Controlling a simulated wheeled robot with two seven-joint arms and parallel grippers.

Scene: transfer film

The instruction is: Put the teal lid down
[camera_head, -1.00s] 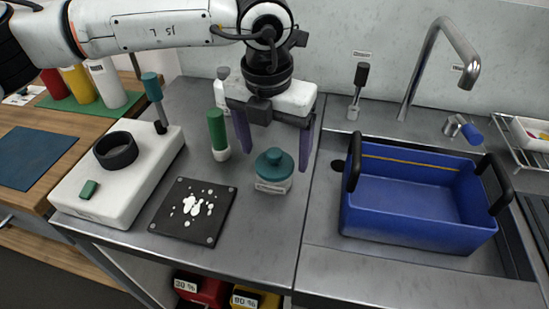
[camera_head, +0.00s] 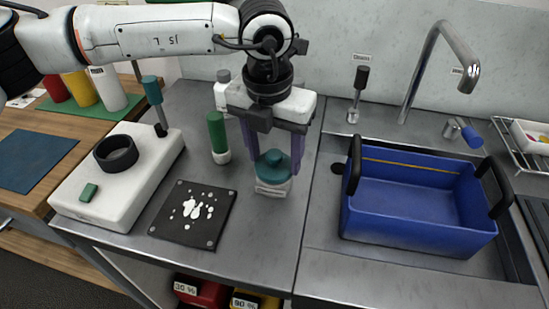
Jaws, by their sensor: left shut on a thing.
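The teal lid (camera_head: 272,166) has a round knob on top and sits on, or right at, the mouth of a small whitish labelled jar (camera_head: 273,188). I cannot tell whether there is a gap between them. The jar stands upright on the steel counter, left of the seam by the sink. My left gripper (camera_head: 275,163) points down from above, its purple fingers on either side of the lid, shut on it. The fingers partly cover the lid's sides. My right gripper is not in view.
A green-capped tube (camera_head: 218,140) stands close left of the gripper. A black plate (camera_head: 180,232) with white spots lies front left, beside a white device (camera_head: 140,185). A blue bin (camera_head: 415,235) sits in the sink at right. Counter in front of the jar is clear.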

